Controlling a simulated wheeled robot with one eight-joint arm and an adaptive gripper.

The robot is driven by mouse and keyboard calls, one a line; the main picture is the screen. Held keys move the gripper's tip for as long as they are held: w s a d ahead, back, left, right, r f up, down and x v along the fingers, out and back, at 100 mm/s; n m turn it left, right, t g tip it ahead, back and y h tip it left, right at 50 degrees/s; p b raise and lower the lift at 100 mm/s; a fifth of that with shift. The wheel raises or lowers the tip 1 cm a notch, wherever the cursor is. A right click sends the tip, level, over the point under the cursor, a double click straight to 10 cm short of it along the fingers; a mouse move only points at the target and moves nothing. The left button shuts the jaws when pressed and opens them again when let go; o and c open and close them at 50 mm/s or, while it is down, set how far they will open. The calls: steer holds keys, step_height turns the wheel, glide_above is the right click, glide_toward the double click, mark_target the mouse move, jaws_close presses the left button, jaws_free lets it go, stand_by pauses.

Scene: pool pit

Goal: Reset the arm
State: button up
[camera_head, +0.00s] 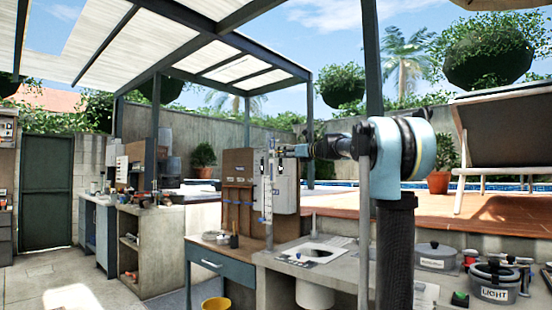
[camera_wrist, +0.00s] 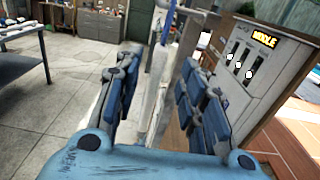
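My gripper (camera_head: 282,151) is level in front of the wooden board, at the end of my arm, which reaches left across the head view. In the wrist view my gripper (camera_wrist: 160,88) has its two blue-padded fingers spread wide, with a clear gap between them. A tall, thin, clear tube (camera_head: 268,200) stands upright by the fingertips. It also shows in the wrist view (camera_wrist: 158,75), in line with the gap. I cannot tell whether it touches the fingers; they are not closed on it.
A wooden board (camera_head: 237,195) with a white panel (camera_head: 285,190) rises behind my gripper. In the wrist view that panel carries a "MIDDLE" label (camera_wrist: 264,39). Pots (camera_head: 495,282) stand on the counter at right. A yellow bucket (camera_head: 216,304) is on the floor. Paved floor (camera_head: 60,275) is open at left.

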steer(key=s+d+f+m+t+h, duration=0.3)
steer(key=d+m+t+h, duration=0.15)
steer(key=d+m, duration=0.5)
steer(key=s+d+f+m+t+h, duration=0.35)
steer(key=d+m+h, duration=0.25)
steer(key=d+m, duration=0.3)
steer(key=s+d+f+m+g+h, duration=0.25)
steer(key=s+d+f+m, duration=0.2)
steer(key=f+m, duration=0.25)
steer(key=s+d+f+m+g+h, duration=0.1)
steer(key=s+d+f+m+h, duration=0.4)
steer(key=f, duration=0.3)
steer(key=s+f+m+g, duration=0.3)
steer(key=s+f+m, duration=0.3)
steer(key=f, duration=0.4)
steer(key=s+f+m+g, duration=0.4)
steer(key=s+f, duration=0.5)
steer(key=f, duration=0.1)
steer(key=s+a+f+m+g+y, duration=0.2)
steer(key=s+a+f+g, duration=0.1)
steer(key=s+f, duration=0.6)
steer(key=s+a+f+m+g+y, duration=0.1)
steer(key=s+a+f+m+g, duration=0.2)
steer(key=s+f, duration=0.6)
steer(key=shift+s+a+f+m+y, duration=0.15)
steer(key=shift+s+a+m+y, duration=0.25)
steer(key=shift+s+a, duration=0.3)
